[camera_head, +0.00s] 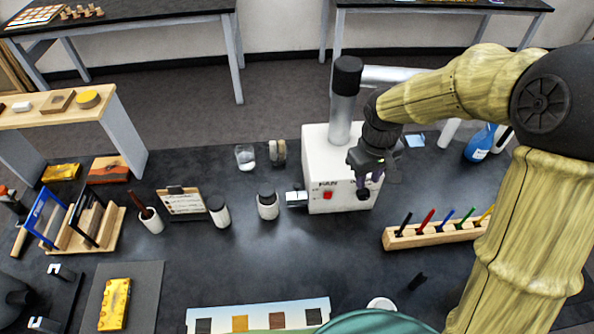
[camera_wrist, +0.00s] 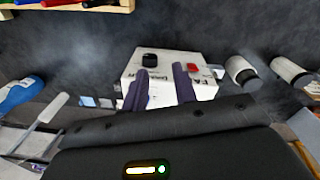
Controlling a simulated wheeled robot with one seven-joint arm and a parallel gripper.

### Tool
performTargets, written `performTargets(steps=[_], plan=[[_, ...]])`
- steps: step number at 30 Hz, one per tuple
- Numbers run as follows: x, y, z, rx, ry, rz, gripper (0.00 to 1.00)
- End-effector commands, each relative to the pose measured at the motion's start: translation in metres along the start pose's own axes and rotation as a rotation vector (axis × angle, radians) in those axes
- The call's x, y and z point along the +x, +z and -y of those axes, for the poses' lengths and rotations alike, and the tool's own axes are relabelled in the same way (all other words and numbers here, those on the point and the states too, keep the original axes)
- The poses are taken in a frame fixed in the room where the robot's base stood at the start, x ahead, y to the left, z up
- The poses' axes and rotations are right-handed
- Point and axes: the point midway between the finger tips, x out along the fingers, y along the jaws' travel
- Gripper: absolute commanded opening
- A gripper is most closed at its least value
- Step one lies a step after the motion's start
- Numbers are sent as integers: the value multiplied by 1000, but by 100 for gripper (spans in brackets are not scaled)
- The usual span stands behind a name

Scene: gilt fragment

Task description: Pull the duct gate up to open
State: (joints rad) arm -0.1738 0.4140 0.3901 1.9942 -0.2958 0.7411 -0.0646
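A white fan box (camera_head: 318,160) with a red button (camera_head: 328,195) and a black knob (camera_head: 362,194) stands on the dark table. A grey upright duct (camera_head: 341,120) with a black top (camera_head: 347,75) rises from it, and a silver pipe (camera_head: 390,76) runs to the right. I cannot make out the duct gate; my arm hides part of this area. My gripper (camera_head: 369,179) is in front of the box's right side, above the knob. In the wrist view my gripper (camera_wrist: 161,80) has its two dark fingers apart, with the white box (camera_wrist: 170,62) showing between them and nothing held.
A small metal fitting (camera_head: 296,198) sits left of the box. Black-capped jars (camera_head: 267,208), a glass (camera_head: 245,158) and a clipboard (camera_head: 185,201) are further left. A wooden marker rack (camera_head: 432,235) and a blue bottle (camera_head: 479,145) are to the right.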

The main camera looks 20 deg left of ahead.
Motion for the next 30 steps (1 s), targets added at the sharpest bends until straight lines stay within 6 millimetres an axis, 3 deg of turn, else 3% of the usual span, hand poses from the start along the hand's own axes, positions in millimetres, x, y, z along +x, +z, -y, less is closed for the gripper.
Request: performTargets(steps=[1, 3, 6, 10, 14, 24, 30], plan=[[-14, -27, 17, -90, -13, 7, 28], [-24, -58, 40, -200, -24, 14, 28], [-38, -96, 73, -333, -40, 18, 28], [-50, -128, 103, -438, -56, 16, 28], [-54, -140, 115, -476, -61, 15, 28], [-52, -140, 115, -477, -60, 15, 28], [-39, -139, 116, -478, -61, 18, 28]])
